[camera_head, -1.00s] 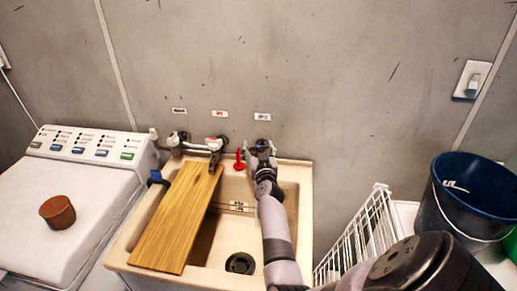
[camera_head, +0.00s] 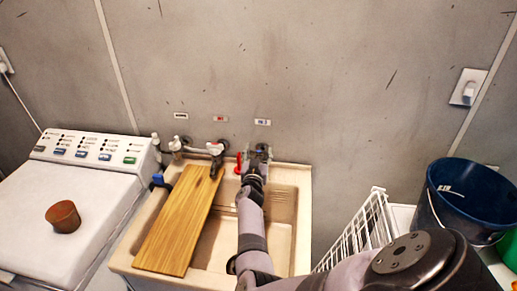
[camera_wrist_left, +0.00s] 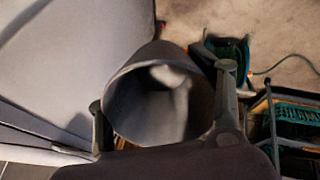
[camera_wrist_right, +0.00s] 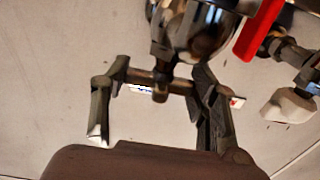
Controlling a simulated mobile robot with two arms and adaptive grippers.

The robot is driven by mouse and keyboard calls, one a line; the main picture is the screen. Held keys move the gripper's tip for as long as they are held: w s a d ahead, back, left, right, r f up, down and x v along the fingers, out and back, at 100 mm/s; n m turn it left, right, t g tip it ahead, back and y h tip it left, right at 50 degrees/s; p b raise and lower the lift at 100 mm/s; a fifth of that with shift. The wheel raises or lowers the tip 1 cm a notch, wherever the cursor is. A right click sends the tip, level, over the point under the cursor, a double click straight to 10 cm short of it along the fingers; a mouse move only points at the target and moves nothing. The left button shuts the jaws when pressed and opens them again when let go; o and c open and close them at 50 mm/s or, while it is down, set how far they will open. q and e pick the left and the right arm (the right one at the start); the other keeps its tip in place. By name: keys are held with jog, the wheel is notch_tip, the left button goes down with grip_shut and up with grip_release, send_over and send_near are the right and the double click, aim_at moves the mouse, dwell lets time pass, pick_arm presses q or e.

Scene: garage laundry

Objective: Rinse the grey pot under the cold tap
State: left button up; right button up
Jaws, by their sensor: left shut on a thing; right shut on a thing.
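The grey pot (camera_wrist_left: 160,95) fills the middle of the left wrist view, its open mouth facing the camera, and it looks empty. My left gripper (camera_wrist_left: 163,108) is shut on it, one finger on each side; neither shows in the head view. The cold tap (camera_head: 262,150) is on the wall under the blue-marked label, behind the sink. My right gripper (camera_head: 257,163) is at this tap. In the right wrist view its fingers (camera_wrist_right: 160,80) are shut on the tap's dark crossbar handle, below the chrome body (camera_wrist_right: 195,28).
A wooden board (camera_head: 178,225) covers the left part of the sink (camera_head: 301,225). A red lever (camera_head: 238,163) and other taps (camera_head: 215,150) are close left of my right gripper. A white wire rack (camera_head: 360,235) and blue bucket (camera_head: 475,195) stand right.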

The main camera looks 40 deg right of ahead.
pick_arm(q)
jog(key=shift+r, duration=0.1)
pick_arm(e)
jog(key=shift+m+g+h, duration=0.3)
jog(key=shift+g, duration=0.1)
jog(key=o, duration=1.2)
jog(key=shift+d, duration=0.1)
